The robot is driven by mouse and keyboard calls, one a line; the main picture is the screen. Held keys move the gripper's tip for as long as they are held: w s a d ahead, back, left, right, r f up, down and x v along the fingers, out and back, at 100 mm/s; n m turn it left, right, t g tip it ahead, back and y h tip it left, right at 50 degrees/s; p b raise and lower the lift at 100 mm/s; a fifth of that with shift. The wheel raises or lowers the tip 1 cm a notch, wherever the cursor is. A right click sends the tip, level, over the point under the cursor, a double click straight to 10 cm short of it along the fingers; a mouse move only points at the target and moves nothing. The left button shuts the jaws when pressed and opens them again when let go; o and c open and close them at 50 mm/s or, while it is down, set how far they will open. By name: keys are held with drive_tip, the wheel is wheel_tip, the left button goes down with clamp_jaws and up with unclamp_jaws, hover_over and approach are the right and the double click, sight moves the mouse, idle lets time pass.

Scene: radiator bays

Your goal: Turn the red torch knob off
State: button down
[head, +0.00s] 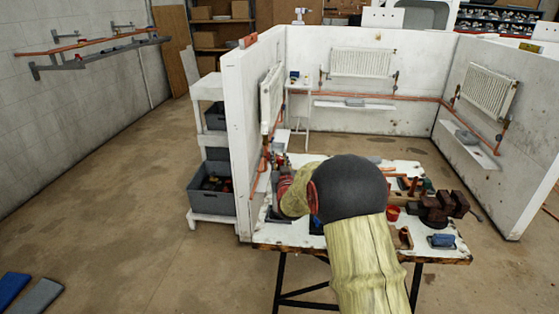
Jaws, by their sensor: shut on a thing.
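I cannot make out the torch or its red knob in the head view. My arm, with a black rounded joint and pale yellow covering, reaches over the workbench (290,236) and hides part of its top. My gripper's fingers do not show; they are hidden behind my arm, so I cannot see what they touch. A red item (285,184) shows just left of my arm at the bench's left part, too small to identify.
White walls with radiators (361,63) surround the bay behind. A shelf with grey bins (212,190) stands left. The floor at left is mostly clear.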

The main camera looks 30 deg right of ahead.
drive_tip(key=shift+h, duration=0.3)
drive_tip(key=shift+a+m+g+h, duration=0.1)
drive_tip(key=shift+m+g+h, duration=0.8)
drive_tip(key=shift+m+h, duration=0.55)
drive_tip(key=m+g+h+p, duration=0.3)
drive_tip(key=h+p, duration=0.1)
drive_tip(key=shift+w+r, duration=0.1)
drive_tip(key=shift+r, duration=0.05)
drive_tip(key=m+g+h+p, duration=0.3)
drive_tip(key=g, duration=0.1)
drive_tip(key=shift+g, duration=0.3)
drive_tip(key=shift+m+g+h+p, duration=0.65)
drive_tip(key=shift+m+g+p, duration=0.25)
drive_tip(key=shift+m+g, duration=0.95)
drive_tip(key=shift+g, duration=0.35)
drive_tip(key=c, duration=1.6)
unclamp_jaws()
drive_tip(key=shift+o, duration=0.2)
